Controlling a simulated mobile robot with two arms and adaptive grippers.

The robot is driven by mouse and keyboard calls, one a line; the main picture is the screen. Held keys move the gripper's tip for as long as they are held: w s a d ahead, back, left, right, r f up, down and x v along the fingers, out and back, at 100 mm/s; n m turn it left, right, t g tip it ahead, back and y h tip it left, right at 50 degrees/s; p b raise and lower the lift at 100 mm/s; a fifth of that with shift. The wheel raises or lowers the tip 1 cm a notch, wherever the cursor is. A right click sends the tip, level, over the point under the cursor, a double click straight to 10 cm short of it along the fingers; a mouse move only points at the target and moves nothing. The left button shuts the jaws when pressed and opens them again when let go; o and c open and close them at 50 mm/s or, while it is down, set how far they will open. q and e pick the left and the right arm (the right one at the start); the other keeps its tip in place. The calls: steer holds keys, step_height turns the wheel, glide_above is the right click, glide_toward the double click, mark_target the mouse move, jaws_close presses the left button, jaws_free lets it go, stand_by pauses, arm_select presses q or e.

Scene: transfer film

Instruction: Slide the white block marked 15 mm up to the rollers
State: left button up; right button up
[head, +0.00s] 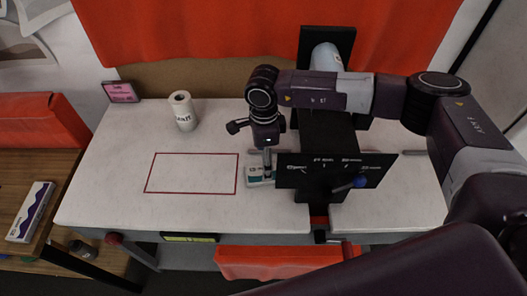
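A small white block with teal marking (254,180) lies flat on the white bench top, just left of the black roller machine (327,140). Its marking is too small to read. The machine carries a black dial plate (300,180) with white lettering and a blue knob. The rollers themselves are hidden behind my arm and the plate. My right gripper (268,176) points down at the block, its fingers looking together as one narrow column. Its tips overlap the block in the picture; whether they touch it I cannot tell. My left gripper is out of view.
A red-outlined rectangle (192,154) marks clear bench left of the block. A white cylindrical roll (183,112) stands behind it, and a pink sign (121,92) stands at the back left corner. An orange-red fabric (210,40) hangs behind. A box (30,212) lies on the wooden side table.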

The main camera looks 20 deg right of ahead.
mark_target(254, 173)
step_height(254, 173, down, 4)
steer(key=shift+s+a+f+p, duration=0.1)
steer(key=shift+s+f+p, duration=0.1)
steer(key=shift+p, duration=0.6)
steer(key=shift+w+f, duration=0.15)
steer(key=shift+f, duration=0.2)
steer(key=shift+c, duration=0.3)
steer(key=c, duration=1.2)
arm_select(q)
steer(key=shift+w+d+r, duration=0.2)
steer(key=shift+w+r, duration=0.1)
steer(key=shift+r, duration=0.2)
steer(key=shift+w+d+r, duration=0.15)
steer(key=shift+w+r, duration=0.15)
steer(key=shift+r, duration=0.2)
arm_select(e)
steer(key=shift+c, duration=0.2)
